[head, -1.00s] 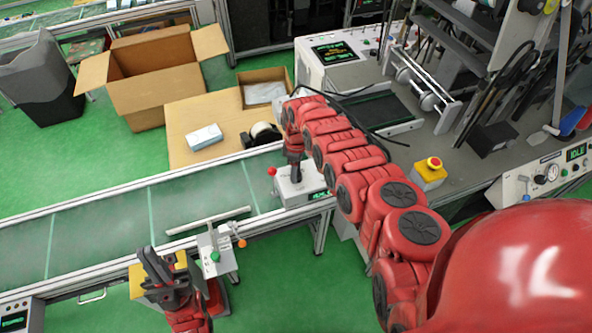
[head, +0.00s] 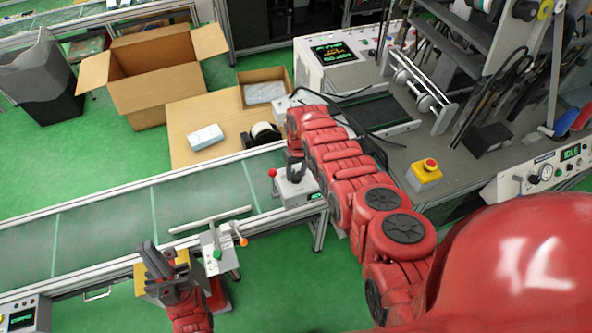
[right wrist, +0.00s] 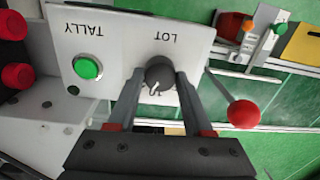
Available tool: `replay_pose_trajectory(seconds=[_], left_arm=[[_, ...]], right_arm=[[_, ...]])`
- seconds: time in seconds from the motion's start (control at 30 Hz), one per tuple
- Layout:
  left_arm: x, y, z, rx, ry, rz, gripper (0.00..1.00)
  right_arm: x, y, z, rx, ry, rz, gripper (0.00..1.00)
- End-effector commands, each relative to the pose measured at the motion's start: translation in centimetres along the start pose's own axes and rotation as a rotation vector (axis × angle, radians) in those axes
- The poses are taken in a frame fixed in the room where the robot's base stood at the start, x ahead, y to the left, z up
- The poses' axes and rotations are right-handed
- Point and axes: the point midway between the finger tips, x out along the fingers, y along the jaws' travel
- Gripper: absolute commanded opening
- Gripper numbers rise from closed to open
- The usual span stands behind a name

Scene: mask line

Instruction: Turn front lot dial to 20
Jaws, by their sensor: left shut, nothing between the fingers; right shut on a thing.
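The lot dial (right wrist: 159,74) is a dark round knob on a white panel (right wrist: 118,32) marked LOT and TALLY, upside down in the right wrist view. A white pointer mark shows on the knob; the figures by it are too small to read. My right gripper (right wrist: 158,82) is shut on the knob, one finger on each side. In the head view, my right gripper (head: 295,178) is over the white lot box (head: 297,190) at the belt's right end, and hides most of the dial. My left gripper (head: 163,262) is shut and empty, near the belt's front edge.
A green button (right wrist: 87,67) and a red ball lever (right wrist: 243,113) flank the dial. The belt (head: 100,222) is clear. A small stand with an orange knob (head: 243,241) is right of my left gripper. A yellow box with a red button (head: 430,164) stands right of my right arm.

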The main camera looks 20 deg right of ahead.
Motion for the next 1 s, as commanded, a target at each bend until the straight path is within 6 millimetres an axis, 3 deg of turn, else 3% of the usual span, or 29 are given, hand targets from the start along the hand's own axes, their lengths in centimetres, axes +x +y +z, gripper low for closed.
replay_pose_trajectory(seconds=[0.5,1.0], left_arm=[[1.09,-0.05,-0.18,0.000,0.000,0.000,0.00],[1.23,-0.06,-0.21,0.000,0.000,0.000,0.00]], right_arm=[[0.01,-0.04,0.12,0.367,0.017,0.000,0.00],[0.02,-0.03,0.06,0.453,0.023,0.000,0.00]])
